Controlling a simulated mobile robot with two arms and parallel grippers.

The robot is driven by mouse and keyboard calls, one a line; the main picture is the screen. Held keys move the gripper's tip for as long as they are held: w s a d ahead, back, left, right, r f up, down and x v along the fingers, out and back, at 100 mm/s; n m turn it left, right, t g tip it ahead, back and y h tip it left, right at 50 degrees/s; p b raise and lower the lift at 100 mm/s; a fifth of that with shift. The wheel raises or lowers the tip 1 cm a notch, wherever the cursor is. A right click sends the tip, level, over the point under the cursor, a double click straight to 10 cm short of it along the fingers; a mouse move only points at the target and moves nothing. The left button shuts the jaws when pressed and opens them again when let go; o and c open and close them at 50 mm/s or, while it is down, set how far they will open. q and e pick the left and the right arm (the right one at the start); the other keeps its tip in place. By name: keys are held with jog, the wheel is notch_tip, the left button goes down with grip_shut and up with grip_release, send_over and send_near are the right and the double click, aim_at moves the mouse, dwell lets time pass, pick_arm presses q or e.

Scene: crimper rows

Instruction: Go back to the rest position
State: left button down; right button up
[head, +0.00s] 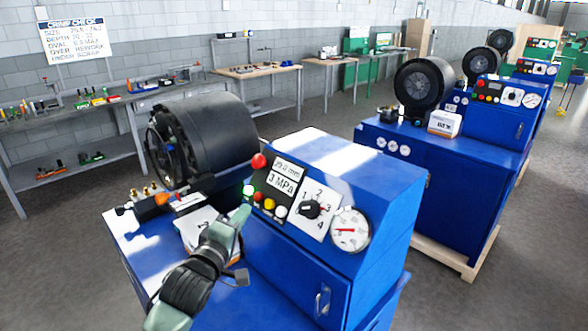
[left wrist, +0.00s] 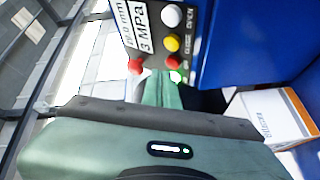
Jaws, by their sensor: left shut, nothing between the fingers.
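My left gripper (head: 241,216) is in front of the nearest blue crimper (head: 375,190), its fingertips close to the button row on the sloped panel. It is shut and holds nothing. In the left wrist view the green fingers (left wrist: 163,90) are just by the lower buttons; I cannot tell whether they touch one. The panel has a display (head: 285,177) reading 3 MPa, a lit green button (head: 248,190), a yellow button (head: 269,204), a white button (head: 281,211), a selector knob (head: 310,209) and a gauge (head: 350,229). My right gripper is out of view.
The black crimping head (head: 215,135) stands behind the panel. A white and orange box (left wrist: 272,118) is close beside the gripper, with brass fittings (head: 150,190) farther left. More blue crimpers (head: 440,175) stand at right. Benches line the wall. Grey floor (head: 300,115) lies between.

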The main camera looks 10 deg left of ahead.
pick_arm(q)
jog(key=s+f+m+g, duration=0.3)
jog(key=s+f, duration=0.4)
jog(key=s, duration=0.2)
jog(key=s+f+m+g+y, duration=0.1)
jog(key=s+f+m+g, duration=0.3)
jog(key=s+f, duration=0.3)
jog(key=s+f+m+g+y, duration=0.1)
jog(key=s+f+m+g, duration=0.2)
jog(key=s+f, duration=0.4)
jog(key=shift+s+d+f+m, duration=0.1)
jog(key=shift+s+f+m, duration=0.1)
jog(key=shift+s, duration=0.8)
jog(key=shift+s+d+f+m, duration=0.1)
jog(key=shift+s+f+m, duration=0.1)
jog(key=shift+s, duration=0.8)
jog(key=s+f+m+g, duration=0.3)
jog(key=s+m+g, duration=0.1)
jog(key=s, duration=0.8)
notch_tip(320, 180, down, 30)
jog(key=s+g+b, duration=0.1)
jog(key=s+b, duration=0.1)
jog(key=b, duration=0.2)
jog(key=s+a+f+g+b, duration=0.1)
jog(key=s+a+f+b, duration=0.1)
jog(key=s+f, duration=1.4)
notch_tip(320, 180, down, 2)
jog(key=shift+s+a+f+m+g+y+b, duration=0.15)
jog(key=shift+a+m+g+y+b, duration=0.2)
jog(key=shift+a, duration=0.35)
